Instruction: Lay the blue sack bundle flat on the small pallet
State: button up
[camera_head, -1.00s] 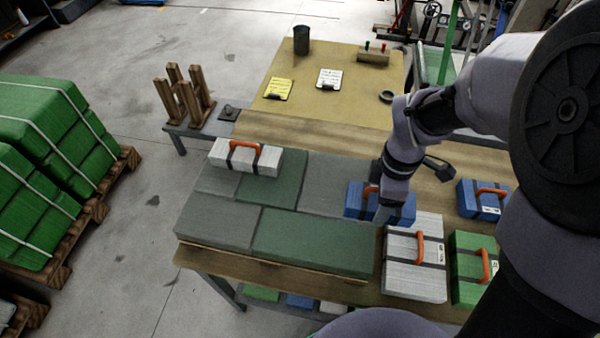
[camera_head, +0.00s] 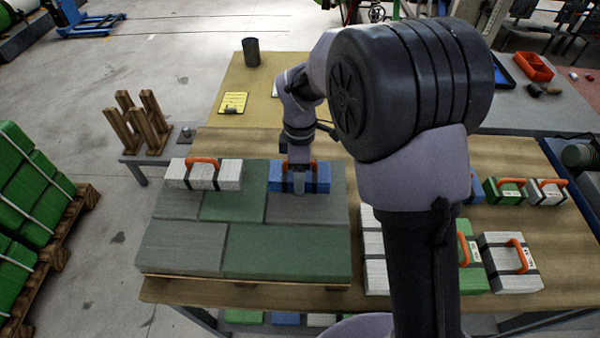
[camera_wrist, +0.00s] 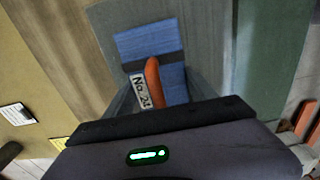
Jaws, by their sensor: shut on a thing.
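The blue sack bundle (camera_head: 321,181) has dark straps and an orange handle. It is at the back right of the layer of grey and green sacks (camera_head: 285,250) on the small pallet (camera_head: 240,282). My gripper (camera_head: 298,186) is shut on it from above. In the wrist view the blue bundle (camera_wrist: 137,42), with its orange handle and a white label, looks level over a grey sack. My gripper's body hides its near part. I cannot tell whether it touches the layer or hangs just above it.
A white bundle (camera_head: 226,176) lies at the layer's back left. The layer's front is clear. White and green bundles (camera_head: 510,262) stand on the table at the right, partly behind my arm. A wooden rack (camera_head: 135,125) stands beyond the back left.

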jog(key=shift+f, duration=0.15)
jog(key=o, duration=1.5)
